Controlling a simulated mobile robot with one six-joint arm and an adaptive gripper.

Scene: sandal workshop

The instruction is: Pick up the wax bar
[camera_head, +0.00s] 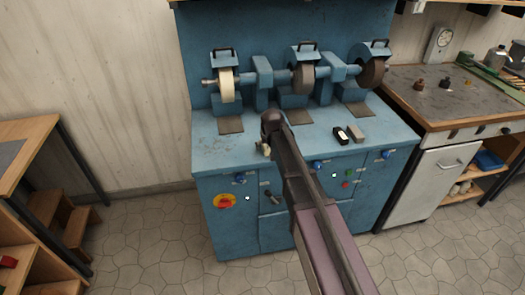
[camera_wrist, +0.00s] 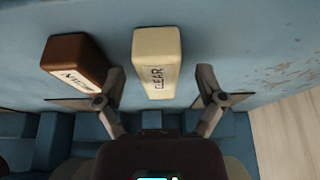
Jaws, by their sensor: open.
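In the wrist view a cream bar (camera_wrist: 157,52) marked "CLEAR" lies on the blue bench top, with its near end between the fingers of my gripper (camera_wrist: 160,82). The gripper is open, with a gap on both sides of the cream bar. A brown bar (camera_wrist: 75,57) lies to its left, its label only partly readable, close beside the left finger. In the head view my arm covers most of this spot. A small pale patch (camera_head: 264,149) shows by the arm's end; I cannot tell if it is the cream bar.
The blue bench (camera_head: 212,150) carries grinding and buffing wheels (camera_head: 303,78) along its back. A dark, white-labelled block (camera_head: 341,135) and a grey block (camera_head: 356,133) lie right of my arm. A wooden-edged worktable (camera_head: 400,90) stands at the right.

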